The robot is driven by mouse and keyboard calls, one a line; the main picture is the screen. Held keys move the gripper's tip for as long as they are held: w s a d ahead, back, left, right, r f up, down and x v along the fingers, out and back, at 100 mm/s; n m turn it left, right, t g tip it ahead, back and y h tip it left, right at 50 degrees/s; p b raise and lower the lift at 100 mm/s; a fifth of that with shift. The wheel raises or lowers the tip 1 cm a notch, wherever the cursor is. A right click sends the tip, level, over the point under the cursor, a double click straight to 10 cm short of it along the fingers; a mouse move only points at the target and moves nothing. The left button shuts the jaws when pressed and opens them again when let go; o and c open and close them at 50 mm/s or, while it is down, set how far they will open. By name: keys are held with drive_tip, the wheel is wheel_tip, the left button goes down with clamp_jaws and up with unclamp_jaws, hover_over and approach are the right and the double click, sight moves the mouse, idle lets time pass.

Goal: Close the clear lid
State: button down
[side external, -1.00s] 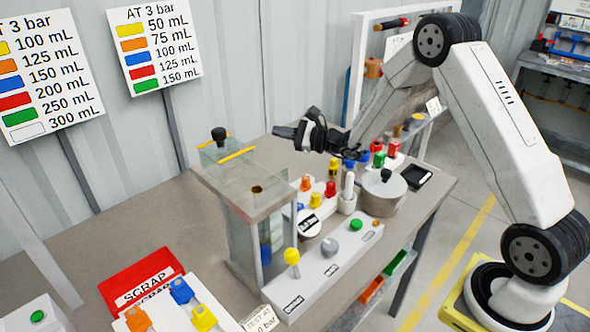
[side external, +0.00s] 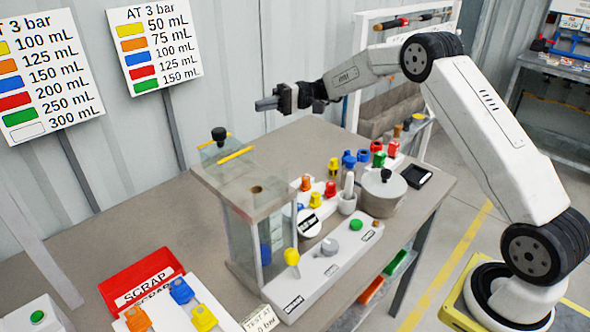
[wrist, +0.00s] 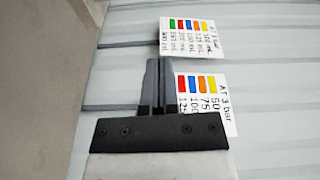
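The clear lid (side external: 222,149) has a black knob and yellow edge strips. It is at the back left of the top of the clear-walled tank (side external: 245,225), leaving the front part of the top with a small dark hole uncovered. I cannot tell whether the lid lies flat or tilted. My gripper (side external: 262,104) is above and to the right of the lid in the picture, in the air, pointing left. Its fingers (wrist: 160,64) are together with nothing between them in the wrist view.
A grey control panel (side external: 318,268) with a yellow lever and green button stands right of the tank. Behind it are several coloured parts and a metal pot (side external: 383,190). A red scrap bin (side external: 140,280) is at front left. The table behind the tank is clear.

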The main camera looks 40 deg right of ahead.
sight(225, 151)
drive_tip(key=shift+a, duration=0.15)
drive_tip(key=x, duration=1)
drive_tip(key=shift+s+a, duration=0.1)
drive_tip(key=shift+s, duration=0.25)
drive_tip(key=shift+s+a+f, duration=0.1)
drive_tip(key=shift+s+a, duration=0.25)
drive_tip(key=shift+s, duration=0.35)
drive_tip(key=shift+s+a, duration=0.35)
drive_tip(key=shift+s, duration=0.35)
drive_tip(key=shift+s, duration=5.05)
drive_tip(key=shift+w, duration=0.1)
